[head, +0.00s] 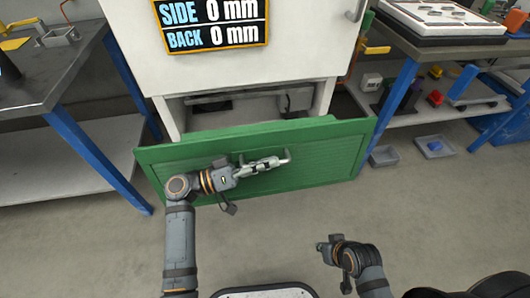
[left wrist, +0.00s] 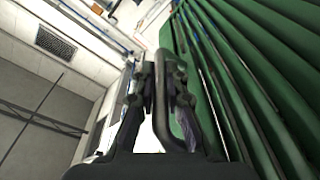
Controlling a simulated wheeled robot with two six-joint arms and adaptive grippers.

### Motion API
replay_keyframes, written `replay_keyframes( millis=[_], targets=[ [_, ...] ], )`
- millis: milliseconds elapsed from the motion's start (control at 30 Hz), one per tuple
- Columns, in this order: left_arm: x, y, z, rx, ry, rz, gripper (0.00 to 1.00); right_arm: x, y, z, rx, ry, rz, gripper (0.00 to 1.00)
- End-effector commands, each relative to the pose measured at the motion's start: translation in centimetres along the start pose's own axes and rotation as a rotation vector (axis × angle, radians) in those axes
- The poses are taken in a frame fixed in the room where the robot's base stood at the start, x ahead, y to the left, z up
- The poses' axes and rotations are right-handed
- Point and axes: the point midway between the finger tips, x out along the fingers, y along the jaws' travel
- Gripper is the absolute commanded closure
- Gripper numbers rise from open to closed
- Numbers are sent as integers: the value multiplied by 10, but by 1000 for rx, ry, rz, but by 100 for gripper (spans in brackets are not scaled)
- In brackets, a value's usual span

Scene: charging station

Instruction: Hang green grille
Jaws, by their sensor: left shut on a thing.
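The green grille (head: 318,152) is a wide slatted panel with a raised rim. It stands tilted across the low front of the white cabinet (head: 240,72), below an open dark recess. My left gripper (head: 284,160) is shut on the grille's grey bar handle, near the middle of the panel. In the left wrist view the gripper (left wrist: 160,85) closes around the handle, with the green slats (left wrist: 240,80) close on the right. My right gripper (head: 322,247) is low in the head view, apart from the grille; its jaws are too small to judge.
A sign (head: 211,24) on the cabinet reads SIDE 0 mm and BACK 0 mm. A blue-legged bench (head: 45,75) stands on the left and another bench (head: 450,45) on the right. Grey trays (head: 434,147) lie on the right floor. The floor in front is clear.

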Motion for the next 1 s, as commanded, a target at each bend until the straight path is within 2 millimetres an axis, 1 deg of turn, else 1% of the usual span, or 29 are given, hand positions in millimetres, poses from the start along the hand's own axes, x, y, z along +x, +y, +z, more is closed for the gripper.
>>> replay_keyframes(
  millis=[33,100,500,867,1000],
  targets=[
    [0,5,1,1,3,3,100,-3,0,-1,0,0,0,100],
    [-1,10,5,0,3,3,100,-5,-1,-2,0,0,0,100],
    [-4,32,28,-3,8,5,100,-16,-2,-7,0,0,0,100],
    [-4,33,32,-3,7,5,100,-15,-2,-7,0,0,0,100],
    [-3,26,27,-2,7,5,100,-11,-1,-5,0,0,0,100]
  ],
)
